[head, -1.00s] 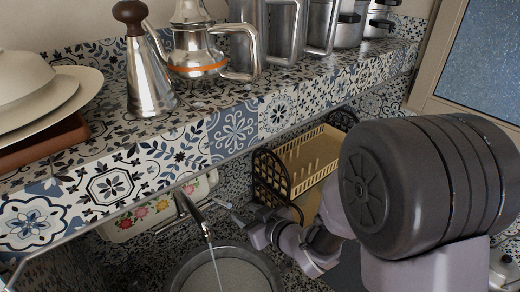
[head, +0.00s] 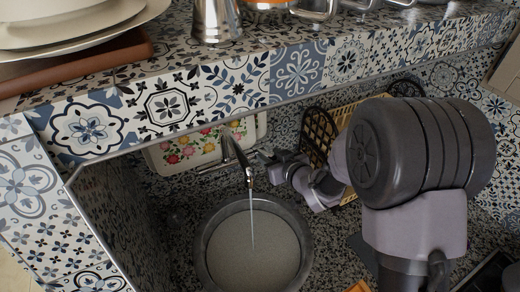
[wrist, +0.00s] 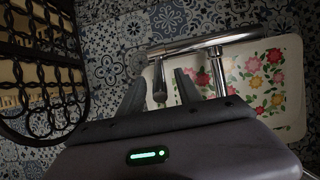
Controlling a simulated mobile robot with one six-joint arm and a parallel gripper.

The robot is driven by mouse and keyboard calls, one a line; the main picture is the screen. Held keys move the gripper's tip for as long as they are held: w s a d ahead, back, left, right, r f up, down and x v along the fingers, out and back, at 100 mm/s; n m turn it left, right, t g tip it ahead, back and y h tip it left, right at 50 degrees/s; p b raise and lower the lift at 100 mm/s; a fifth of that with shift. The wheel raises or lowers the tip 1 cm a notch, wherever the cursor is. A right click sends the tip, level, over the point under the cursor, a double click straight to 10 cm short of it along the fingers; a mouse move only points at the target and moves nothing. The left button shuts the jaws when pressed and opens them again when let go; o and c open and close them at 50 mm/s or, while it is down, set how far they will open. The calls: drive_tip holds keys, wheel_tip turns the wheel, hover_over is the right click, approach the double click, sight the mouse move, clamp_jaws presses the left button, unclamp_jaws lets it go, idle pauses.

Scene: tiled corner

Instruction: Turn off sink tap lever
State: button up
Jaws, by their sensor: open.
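The metal sink tap (head: 232,152) rises behind the round sink basin (head: 203,250), and a thin stream of water (head: 251,215) runs from its spout into the basin. In the wrist view the tap's horizontal pipe (wrist: 205,42) crosses above my gripper (wrist: 161,82). The tap lever (wrist: 159,88), a short dark-tipped rod, hangs from the pipe's left end. My gripper is open, and the lever appears between its two fingers in that view; I cannot tell whether they touch it. In the head view my gripper (head: 268,160) is just right of the tap, its fingertips hard to make out.
A floral tray (head: 190,150) stands against the wall behind the tap. A dish rack with a black lattice end (head: 318,138) is right of my gripper. A tiled shelf (head: 165,105) with plates (head: 75,22) overhangs the sink on the near left.

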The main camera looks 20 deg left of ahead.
clamp_jaws()
drive_tip(key=f+b, duration=0.2)
drive_tip(key=s+d+f+b, duration=0.1)
drive_tip(key=shift+b, duration=0.3)
unclamp_jaws()
drive_tip(key=shift+r, duration=0.2)
drive_tip(key=v, duration=0.8)
drive_tip(key=shift+p, duration=0.4)
drive_tip(key=shift+d, duration=0.1)
